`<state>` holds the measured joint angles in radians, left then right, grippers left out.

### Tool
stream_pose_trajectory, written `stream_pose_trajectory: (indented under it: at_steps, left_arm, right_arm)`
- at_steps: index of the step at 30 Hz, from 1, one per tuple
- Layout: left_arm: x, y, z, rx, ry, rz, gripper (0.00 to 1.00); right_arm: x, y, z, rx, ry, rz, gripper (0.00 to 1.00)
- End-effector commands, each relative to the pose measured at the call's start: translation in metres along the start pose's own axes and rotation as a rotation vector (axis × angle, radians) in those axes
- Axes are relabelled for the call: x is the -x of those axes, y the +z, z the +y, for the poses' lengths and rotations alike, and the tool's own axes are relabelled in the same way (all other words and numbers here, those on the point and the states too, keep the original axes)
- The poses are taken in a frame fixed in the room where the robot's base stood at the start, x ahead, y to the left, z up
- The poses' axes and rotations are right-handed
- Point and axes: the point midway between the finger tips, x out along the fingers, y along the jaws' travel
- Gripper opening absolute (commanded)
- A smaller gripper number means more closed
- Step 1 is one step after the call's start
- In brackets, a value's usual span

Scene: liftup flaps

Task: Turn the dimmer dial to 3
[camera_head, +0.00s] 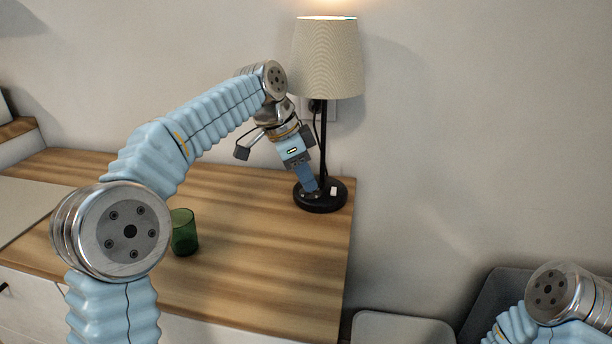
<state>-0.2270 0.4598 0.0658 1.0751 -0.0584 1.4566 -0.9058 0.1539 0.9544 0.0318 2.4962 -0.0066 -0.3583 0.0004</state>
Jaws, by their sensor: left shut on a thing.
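A lamp with a cream shade (328,58) and a thin black pole stands at the back right of the wooden cabinet top. It glows at the top. Its round black base (322,206) carries a small white piece (334,191) on its right side. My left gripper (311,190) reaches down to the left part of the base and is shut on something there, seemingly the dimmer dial. The fingers hide the dial, and its setting cannot be read. My right arm (560,305) shows only in part at the lower right, and its gripper is outside the picture.
A green glass (184,232) stands on the wooden top (270,275), left of the lamp. A wall socket (333,108) with a cord is behind the lamp pole. Grey chairs (402,327) are at the lower right. The front right of the top is clear.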

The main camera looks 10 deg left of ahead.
Motion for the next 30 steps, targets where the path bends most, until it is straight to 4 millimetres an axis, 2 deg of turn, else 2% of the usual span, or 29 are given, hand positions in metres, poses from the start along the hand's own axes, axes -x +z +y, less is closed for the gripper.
stream_pose_trajectory:
  at_steps: [20,21,24,25,30]
  left_arm:
    - [-0.0018,0.0014,-0.0005,-0.052,0.026,-0.005,0.00]
    - [-0.0019,0.0014,-0.0005,-0.052,0.026,-0.005,0.27]
    - [-0.0016,0.0011,-0.0005,-0.052,0.025,-0.004,0.42]
    - [-0.0014,0.0011,-0.0006,-0.052,0.025,-0.004,0.46]
    - [-0.0009,0.0007,-0.0006,-0.052,0.024,-0.003,0.46]
  right_arm:
    - [-0.0003,0.0000,0.0001,0.000,0.000,0.000,0.00]
    - [-0.0003,0.0000,0.0001,0.000,0.000,0.000,0.00]
    - [-0.0002,0.0000,0.0001,0.000,0.000,0.000,0.00]
    - [-0.0002,0.0000,0.0001,0.000,0.000,0.000,0.00]
    - [-0.0001,0.0000,0.0001,0.000,0.000,0.000,0.00]
